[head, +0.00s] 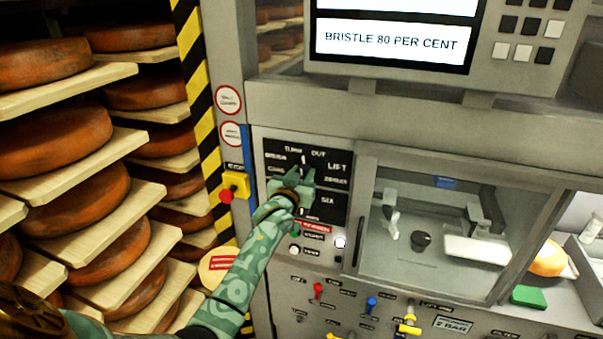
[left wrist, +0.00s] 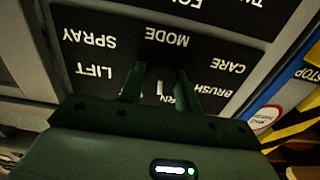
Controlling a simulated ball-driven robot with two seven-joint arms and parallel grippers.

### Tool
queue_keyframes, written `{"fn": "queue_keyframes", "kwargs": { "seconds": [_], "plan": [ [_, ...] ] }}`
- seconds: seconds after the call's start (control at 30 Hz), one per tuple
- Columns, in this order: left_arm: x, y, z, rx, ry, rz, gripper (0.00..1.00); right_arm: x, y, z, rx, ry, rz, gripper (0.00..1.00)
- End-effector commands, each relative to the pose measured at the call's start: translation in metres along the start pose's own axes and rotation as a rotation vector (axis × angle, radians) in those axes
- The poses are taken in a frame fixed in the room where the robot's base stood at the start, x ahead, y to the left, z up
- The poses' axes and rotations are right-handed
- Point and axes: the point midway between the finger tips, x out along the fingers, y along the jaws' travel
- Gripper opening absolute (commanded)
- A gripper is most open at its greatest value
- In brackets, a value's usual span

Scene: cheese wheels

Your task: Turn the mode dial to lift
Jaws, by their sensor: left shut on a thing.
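The mode dial (left wrist: 160,88) is on a black panel (head: 335,172) left of the glass window. My left gripper (head: 296,182) is at the panel, its fingers (left wrist: 160,92) shut on the dial from either side. A white mark on the dial shows between the fingers and points toward the "TURN" label, partly hidden by the gripper. The "LIFT" label (head: 338,167) is to the right of the dial; it also shows upside down in the left wrist view (left wrist: 95,71). Much of the dial is hidden behind the fingers. My right gripper is not in view.
A second black panel (head: 331,205) is just below. A yellow box with a red stop button (head: 226,196) is to the left. A screen (head: 392,42) reading "BRISTLE 80 PER CENT" is above. Shelves of cheese wheels (head: 62,146) stand at left.

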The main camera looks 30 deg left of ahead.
Motion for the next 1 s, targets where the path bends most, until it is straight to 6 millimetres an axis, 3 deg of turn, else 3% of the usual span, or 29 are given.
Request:
{"fn": "queue_keyframes", "kwargs": {
  "seconds": [1.0],
  "plan": [
    [0.0, 0.002, 0.001, 0.959, 0.001, 0.001, 0.1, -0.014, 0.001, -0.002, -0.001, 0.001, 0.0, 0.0]
  ]
}}
